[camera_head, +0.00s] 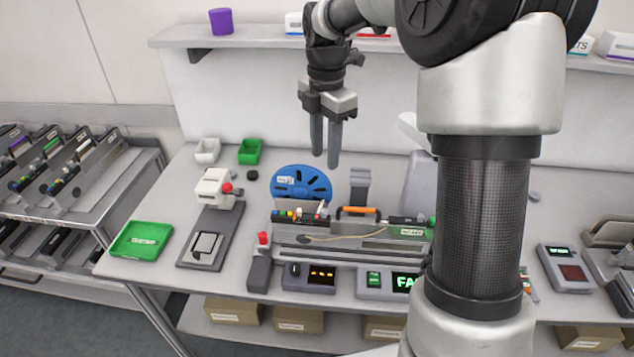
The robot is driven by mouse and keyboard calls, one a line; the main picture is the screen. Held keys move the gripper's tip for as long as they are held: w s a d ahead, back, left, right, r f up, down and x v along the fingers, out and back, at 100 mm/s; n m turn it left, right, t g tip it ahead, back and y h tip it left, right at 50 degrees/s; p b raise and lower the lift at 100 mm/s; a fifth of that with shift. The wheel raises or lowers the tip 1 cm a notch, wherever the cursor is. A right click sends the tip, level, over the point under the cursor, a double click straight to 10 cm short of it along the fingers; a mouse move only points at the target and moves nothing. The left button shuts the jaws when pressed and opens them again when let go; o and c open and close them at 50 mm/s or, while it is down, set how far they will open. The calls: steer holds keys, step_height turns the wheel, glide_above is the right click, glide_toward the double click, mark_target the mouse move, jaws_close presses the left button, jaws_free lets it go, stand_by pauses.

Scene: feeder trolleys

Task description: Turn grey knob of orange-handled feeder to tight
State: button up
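The feeder (350,245) with the orange handle (357,211) lies on the workbench, left of my arm column. Small coloured parts (297,215) sit at its left end, and a green labelled block (408,231) at its right end. A grey knob is too small to single out. A blue slotted reel (301,184) stands behind its left part. My gripper (325,158) hangs in the air above and behind the feeder, fingers pointing down. It is empty, with a narrow gap between the fingers. My arm hides the feeder's right side.
Control boxes (309,277) and a green-lit display (390,283), partly hidden by my arm, stand in front of the feeder. A red-topped post (262,248) is at its left front. A green tray (142,240) and white-headed device (213,188) are left. A shelf (240,34) runs behind.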

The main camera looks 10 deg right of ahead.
mark_target(324, 210)
step_height(324, 210, down, 17)
steer(key=shift+s, duration=0.1)
stand_by(0.3)
jaws_close()
